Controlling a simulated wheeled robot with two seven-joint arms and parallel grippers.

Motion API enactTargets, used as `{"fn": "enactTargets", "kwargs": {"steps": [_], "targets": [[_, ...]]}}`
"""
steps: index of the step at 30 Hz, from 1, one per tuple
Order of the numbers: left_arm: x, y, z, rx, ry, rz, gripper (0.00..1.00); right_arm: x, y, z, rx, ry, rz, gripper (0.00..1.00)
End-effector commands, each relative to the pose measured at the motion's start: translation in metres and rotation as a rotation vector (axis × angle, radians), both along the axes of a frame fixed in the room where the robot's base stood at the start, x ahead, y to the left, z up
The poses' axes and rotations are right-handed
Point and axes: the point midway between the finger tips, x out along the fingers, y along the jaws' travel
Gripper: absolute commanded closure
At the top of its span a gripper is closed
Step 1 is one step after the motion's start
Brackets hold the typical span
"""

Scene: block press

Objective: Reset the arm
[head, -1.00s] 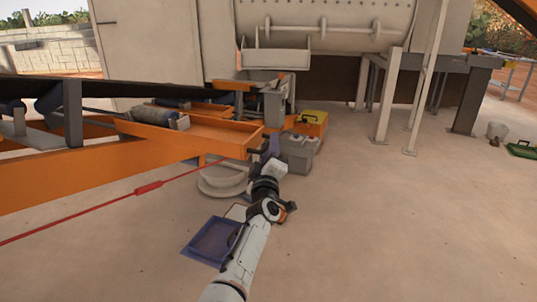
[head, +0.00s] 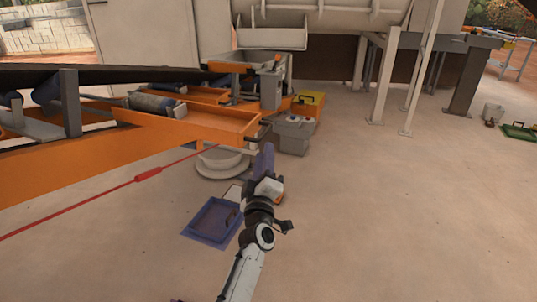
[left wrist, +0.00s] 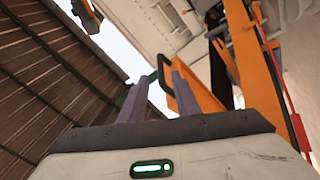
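My left arm comes up from the bottom of the head view, white with dark joints. Its left gripper (head: 265,152) points away from me, with purple-grey fingers, in front of the grey control box (head: 293,136) and right of a round pale base (head: 222,163). In the left wrist view the two fingers (left wrist: 158,88) stand apart with a gap between them, so the gripper is open. I see nothing held in it. A black handle (left wrist: 164,72) shows behind the gap. My right gripper is not in view.
An orange conveyor frame (head: 60,173) with a red cord (head: 147,174) fills the left. A blue tray (head: 196,237) lies on the floor left of my arm. A yellow-orange box (head: 313,98) stands behind the control box. The floor at right is mostly clear.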

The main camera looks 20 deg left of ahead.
Motion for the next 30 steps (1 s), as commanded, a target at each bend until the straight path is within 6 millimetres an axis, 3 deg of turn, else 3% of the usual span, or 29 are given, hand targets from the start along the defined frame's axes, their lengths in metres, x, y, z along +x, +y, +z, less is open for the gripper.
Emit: {"fn": "enactTargets", "kwargs": {"steps": [5, 8, 14, 18, 20, 21, 23, 26, 30], "targets": [[0.000, 0.001, -0.002, 0.003, 0.004, 0.000, 0.71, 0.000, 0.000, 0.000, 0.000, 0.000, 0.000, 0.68], [-0.002, 0.012, -0.020, 0.031, 0.041, 0.004, 0.71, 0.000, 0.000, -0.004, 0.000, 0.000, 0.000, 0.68], [-0.022, 0.078, -0.108, 0.197, 0.254, 0.013, 0.71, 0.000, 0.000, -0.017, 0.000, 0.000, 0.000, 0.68], [-0.053, 0.127, -0.174, 0.338, 0.443, 0.002, 0.71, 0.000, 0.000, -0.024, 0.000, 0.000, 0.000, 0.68], [-0.075, 0.138, -0.201, 0.414, 0.531, -0.023, 0.71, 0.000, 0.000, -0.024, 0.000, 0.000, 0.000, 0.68], [-0.095, 0.135, -0.219, 0.472, 0.591, -0.060, 0.71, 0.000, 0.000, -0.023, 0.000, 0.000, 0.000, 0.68], [-0.122, 0.114, -0.235, 0.551, 0.652, -0.128, 0.71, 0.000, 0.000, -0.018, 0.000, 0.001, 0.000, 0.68], [-0.172, 0.073, -0.261, 0.663, 0.739, -0.255, 0.71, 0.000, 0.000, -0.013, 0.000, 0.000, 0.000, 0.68], [-0.253, 0.012, -0.289, 0.792, 0.848, -0.447, 0.71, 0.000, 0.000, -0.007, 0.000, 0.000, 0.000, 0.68]]}}
